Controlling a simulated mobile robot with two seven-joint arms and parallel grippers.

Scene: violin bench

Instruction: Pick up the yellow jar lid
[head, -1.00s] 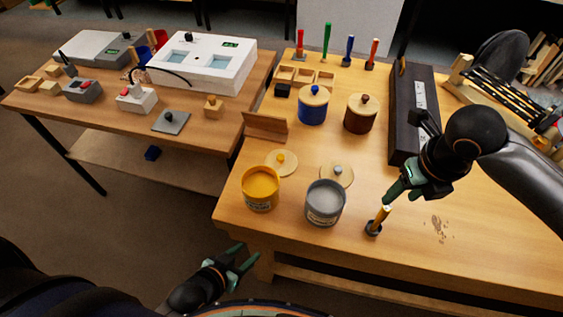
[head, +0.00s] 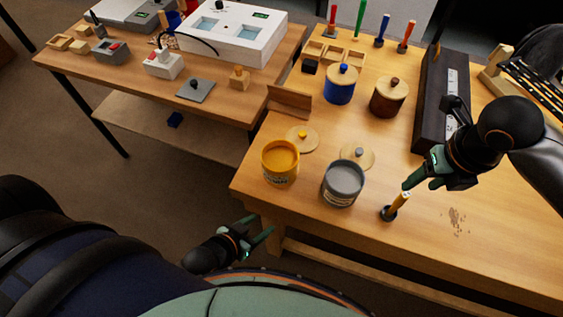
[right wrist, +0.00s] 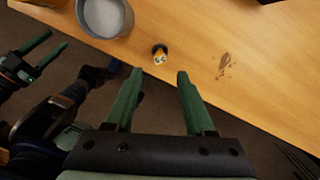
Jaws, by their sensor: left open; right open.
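The yellow jar lid is a round wooden disc (head: 302,139) with a yellow knob, lying flat on the bench behind the open yellow jar (head: 280,163). My left gripper (head: 261,233) is open and empty, off the bench's front edge and below-left of the yellow jar in the head view. My right gripper (head: 409,187) is open above the bench, close to a small upright wooden-handled tool (head: 396,206). In the right wrist view, that tool (right wrist: 160,55) shows beyond the open fingers (right wrist: 155,85), with nothing between them.
A grey open jar (head: 342,184) and its lid (head: 358,156) stand right of the yellow jar. Blue (head: 339,85) and brown (head: 388,97) lidded jars are behind. A wooden stand (head: 289,101) is behind the yellow lid. The bench's right front is mostly clear.

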